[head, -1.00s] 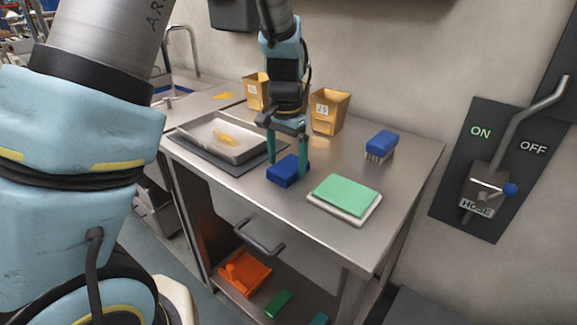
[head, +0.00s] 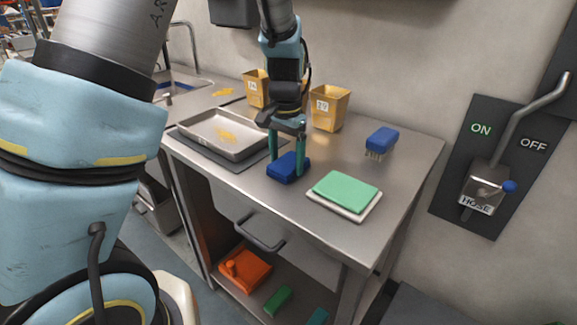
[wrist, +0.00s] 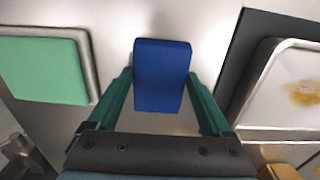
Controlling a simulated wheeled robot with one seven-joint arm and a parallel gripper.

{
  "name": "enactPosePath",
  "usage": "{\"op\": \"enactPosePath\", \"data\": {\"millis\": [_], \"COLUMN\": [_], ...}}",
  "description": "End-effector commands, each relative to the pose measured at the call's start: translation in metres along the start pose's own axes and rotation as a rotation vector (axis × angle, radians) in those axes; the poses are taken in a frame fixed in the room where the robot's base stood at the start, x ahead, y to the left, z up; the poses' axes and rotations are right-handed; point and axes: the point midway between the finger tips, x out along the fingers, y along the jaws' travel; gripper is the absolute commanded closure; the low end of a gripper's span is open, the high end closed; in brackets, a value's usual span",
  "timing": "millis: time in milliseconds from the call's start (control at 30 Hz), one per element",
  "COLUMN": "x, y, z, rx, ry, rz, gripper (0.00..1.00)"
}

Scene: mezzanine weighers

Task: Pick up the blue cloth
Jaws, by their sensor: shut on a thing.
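The blue cloth (head: 288,167) is a folded blue block on the steel table, between the tray and the green cloth. It also shows in the wrist view (wrist: 162,75), between the two green fingers. My gripper (head: 287,160) points down over it and is shut on it, one finger at each side. The cloth appears to be at the tabletop; I cannot tell whether it is lifted at all.
A green cloth (head: 346,188) lies on a white pad to the right. A blue brush (head: 381,142) stands behind it. A metal tray (head: 188,131) with yellow residue is at left. Yellow containers (head: 330,108) stand at the back. An orange item (head: 245,270) is on the lower shelf.

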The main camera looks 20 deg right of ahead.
Motion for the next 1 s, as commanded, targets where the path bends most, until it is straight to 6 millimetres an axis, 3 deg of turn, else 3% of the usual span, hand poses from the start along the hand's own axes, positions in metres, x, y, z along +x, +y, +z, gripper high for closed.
{"op": "enactPosePath", "data": {"millis": [267,733,1000], "x": [-0.010,-0.091,-0.100], "y": [0.000,0.000,0.000], "z": [-0.001,-0.001,0.000], "rx": [0.002,0.001,0.000], "ry": [0.004,0.003,0.000], "rz": [-0.001,-0.001,0.000], "gripper": [0.70,0.70,0.70]}}
